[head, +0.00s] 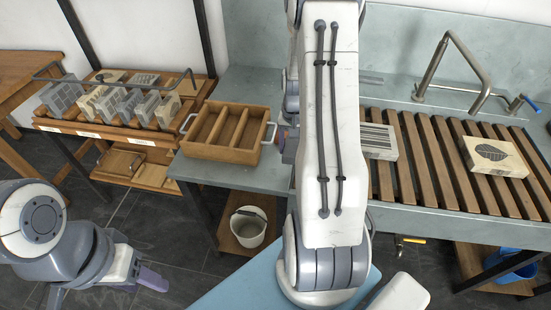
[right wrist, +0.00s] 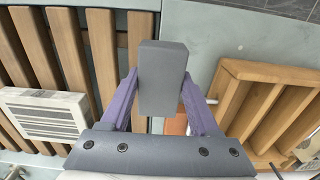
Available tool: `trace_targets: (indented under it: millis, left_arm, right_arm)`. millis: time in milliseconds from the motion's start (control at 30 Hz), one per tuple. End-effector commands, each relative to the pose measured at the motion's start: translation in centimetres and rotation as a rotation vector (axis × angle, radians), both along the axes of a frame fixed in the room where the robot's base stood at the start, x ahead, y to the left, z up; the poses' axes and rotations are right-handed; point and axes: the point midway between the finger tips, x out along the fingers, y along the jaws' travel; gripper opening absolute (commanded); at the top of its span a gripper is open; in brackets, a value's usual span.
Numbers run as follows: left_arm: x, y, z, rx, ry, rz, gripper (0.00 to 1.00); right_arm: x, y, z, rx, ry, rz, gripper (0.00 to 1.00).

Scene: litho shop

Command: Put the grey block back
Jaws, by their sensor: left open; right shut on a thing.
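In the right wrist view a plain dark grey block (right wrist: 163,78) is held between the two purple fingers of my right gripper (right wrist: 162,90). It hangs over the grey worktop between the slatted rack and the wooden tray. In the head view my own right arm hides this gripper and the block. My left gripper (head: 104,288) is open and empty at the lower left, over the floor. A wooden tray (head: 190,152) with long compartments stands on the grey worktop left of my right arm. It also shows at the right of the right wrist view (right wrist: 232,68), and its compartments look empty.
A slatted rack (head: 407,160) on the right bears a striped block (head: 378,142) and a leaf-pattern block (head: 493,157). A tap (head: 455,65) rises behind it. A wooden rack (head: 60,124) at the left holds several patterned blocks. A white bucket (head: 248,228) stands below the worktop.

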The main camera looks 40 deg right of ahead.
Motion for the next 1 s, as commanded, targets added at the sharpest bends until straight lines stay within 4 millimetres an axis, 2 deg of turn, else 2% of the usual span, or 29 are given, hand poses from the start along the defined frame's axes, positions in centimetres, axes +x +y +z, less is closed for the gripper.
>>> trace_targets:
  millis: [100, 300, 400, 667, 1000]
  left_arm:
    - [0.0, 0.0, 0.8, 0.0, 0.0, 0.0, 0.5]
    - [0.0, 0.0, 1.1, 0.0, 0.0, 0.0, 0.5]
    - [0.0, 0.0, 1.3, 0.0, 0.0, 0.0, 0.5]
    - [0.0, 0.0, 2.1, 0.0, 0.0, 0.0, 0.5]
    - [0.0, 0.0, 1.8, 0.0, 0.0, 0.0, 0.5]
  right_arm:
    - [2.3, 1.5, -1.4, 0.001, 0.001, 0.006, 0.1]
    - [4.2, 2.6, -2.8, -0.001, -0.001, 0.003, 0.1]
    - [4.4, 2.8, -3.5, 0.0, 0.0, 0.001, 0.1]
    - [4.4, 2.7, -6.8, 0.001, 0.001, 0.001, 0.1]
    - [4.4, 2.7, -7.3, -0.001, -0.002, 0.001, 0.1]
